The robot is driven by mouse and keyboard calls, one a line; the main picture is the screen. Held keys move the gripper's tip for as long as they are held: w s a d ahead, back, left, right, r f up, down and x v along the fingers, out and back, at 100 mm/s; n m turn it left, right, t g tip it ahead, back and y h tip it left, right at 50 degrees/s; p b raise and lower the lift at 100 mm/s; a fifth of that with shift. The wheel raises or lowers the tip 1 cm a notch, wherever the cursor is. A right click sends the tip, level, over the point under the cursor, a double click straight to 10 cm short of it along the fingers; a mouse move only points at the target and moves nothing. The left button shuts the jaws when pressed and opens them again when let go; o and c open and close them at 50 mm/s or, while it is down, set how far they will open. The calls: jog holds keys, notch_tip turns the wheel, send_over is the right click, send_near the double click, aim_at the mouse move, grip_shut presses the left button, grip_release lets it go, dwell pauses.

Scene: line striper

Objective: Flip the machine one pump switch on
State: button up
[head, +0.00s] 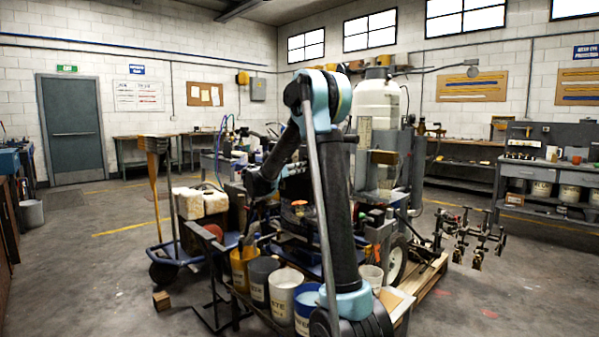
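The line striper machine (378,165) stands in the middle of the head view, with a tall white tank (377,105) on top and a wheel low on its right side. My arm crosses in front of it and hides much of its middle. The arm rises, bends at the top and comes down toward the machine's left side. My gripper (256,188) is small and dark against the clutter there; its fingers cannot be made out, nor whether it touches anything. I cannot pick out the pump switch or its position.
Buckets (284,290) and a yellow container (243,265) crowd the machine's near side. A blue cart (175,256) stands left. Brass-coloured spray fittings (470,235) stick out right. A workbench (550,175) lines the right wall. Floor is open at front left and front right.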

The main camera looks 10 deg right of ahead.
jog(key=shift+x, duration=1.5)
grip_shut()
